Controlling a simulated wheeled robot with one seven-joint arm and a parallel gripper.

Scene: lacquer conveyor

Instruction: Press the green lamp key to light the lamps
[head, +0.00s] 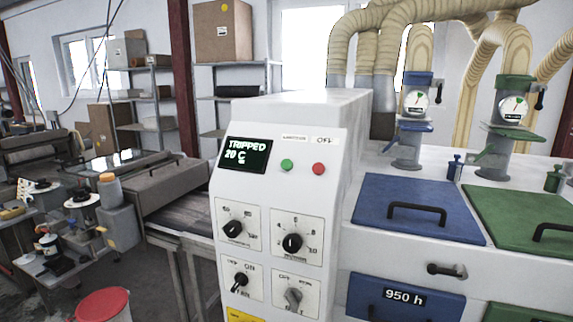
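The green lamp key (287,165) is a small round button on the sloped upper front of the white control cabinet (330,125). A small label sits just above it, too small to read surely. A red button (318,169) is just to its right, below a label that seems to read OFF. A dark display (246,155) to its left shows TRIPPED and 20 C in pale letters. Nothing covers the green key. My gripper is not in this view.
Black knobs (292,243) and switches sit lower on the cabinet. Blue (375,195) and green (510,200) hatches with handles are at the right, under ducts. A conveyor (180,213) runs behind at the left. A red-lidded bin (102,305) stands front left.

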